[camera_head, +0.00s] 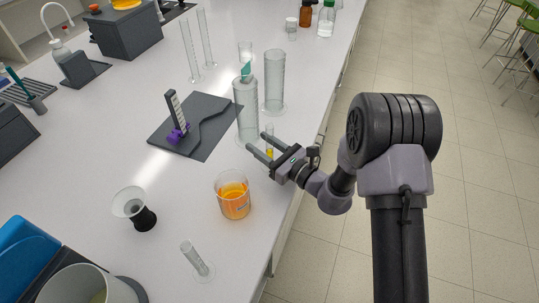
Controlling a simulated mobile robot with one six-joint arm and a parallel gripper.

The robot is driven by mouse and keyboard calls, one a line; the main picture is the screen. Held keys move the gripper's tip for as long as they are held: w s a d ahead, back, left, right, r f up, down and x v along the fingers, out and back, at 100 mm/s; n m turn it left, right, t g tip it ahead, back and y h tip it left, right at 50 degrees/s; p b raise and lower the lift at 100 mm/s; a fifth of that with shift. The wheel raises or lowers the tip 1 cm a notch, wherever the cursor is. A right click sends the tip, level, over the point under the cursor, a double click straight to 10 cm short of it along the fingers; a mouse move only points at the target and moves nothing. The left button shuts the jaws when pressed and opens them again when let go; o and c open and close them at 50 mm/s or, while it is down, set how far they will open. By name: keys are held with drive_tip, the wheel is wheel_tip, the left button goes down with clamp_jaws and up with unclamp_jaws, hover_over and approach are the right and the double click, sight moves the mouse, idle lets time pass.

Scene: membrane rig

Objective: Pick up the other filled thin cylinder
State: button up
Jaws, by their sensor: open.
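A thin clear cylinder with yellow liquid (269,152) stands near the table's right edge, partly hidden by my gripper. My gripper (255,142) is open, with its two fingers pointing left. The yellow cylinder shows between the fingers in the picture; I cannot tell whether they touch it. Another thin cylinder with teal liquid (246,71) stands farther back, its lower part hidden behind a wide clear cylinder (247,112). A small thin cylinder (194,258) at the front looks empty and tilted in the picture.
A second wide cylinder (274,82) and two tall thin empty ones (189,50) stand behind. A beaker of orange liquid (234,200) is in front of my gripper. A dark plate (215,120) with a purple-clamped stand lies left. A black-and-white funnel-shaped vessel (134,207) is front left.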

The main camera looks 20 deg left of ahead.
clamp_jaws()
drive_tip(key=shift+r, duration=0.1)
